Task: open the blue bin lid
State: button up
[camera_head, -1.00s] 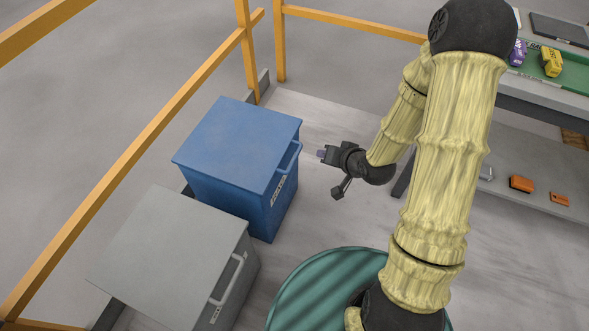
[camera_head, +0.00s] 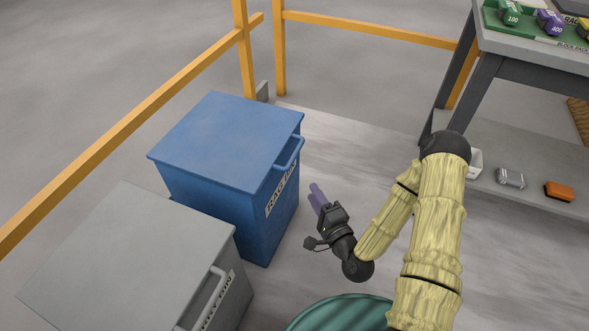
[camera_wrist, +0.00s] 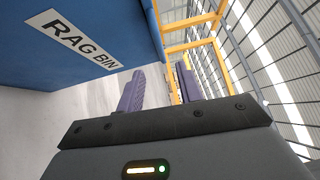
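The blue bin (camera_head: 248,215) stands left of my gripper, with its flat blue lid (camera_head: 225,140) shut. A blue bar handle (camera_head: 289,153) runs along the lid's right front edge. In the wrist view the bin's wall (camera_wrist: 75,75) and its white RAG BIN label (camera_wrist: 72,38) fill the upper left; the handle cannot be made out there. My gripper (camera_head: 316,192) is to the right of the bin, apart from it and lower in the picture than the handle. In the wrist view its two purple fingers (camera_wrist: 164,72) stand apart with nothing seen between them.
A grey bin (camera_head: 130,260) with its lid shut stands at the lower left, close to the blue one. Orange rails (camera_head: 130,120) run behind the bins. A workbench (camera_head: 535,45) stands at the upper right. Bare floor lies right of the blue bin.

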jog(key=shift+s+d+f+m+t+h+b, duration=0.1)
jog(key=shift+d+f+m+t+h+b, duration=0.2)
jog(key=shift+f+m, duration=0.2)
jog(key=shift+s+d+f+m+t+h+b, duration=0.15)
jog(key=shift+f+m+t, duration=0.25)
jog(key=shift+m, duration=0.2)
jog(key=shift+w+a, duration=0.1)
jog(key=shift+w, duration=0.1)
jog(key=b, duration=1)
send_near(295, 152)
jog(key=b+x, duration=0.1)
jog(key=x, duration=0.5)
jog(key=b+x, duration=0.1)
jog(key=x, duration=0.3)
jog(key=shift+f+b, duration=0.3)
jog(key=shift+f, duration=0.1)
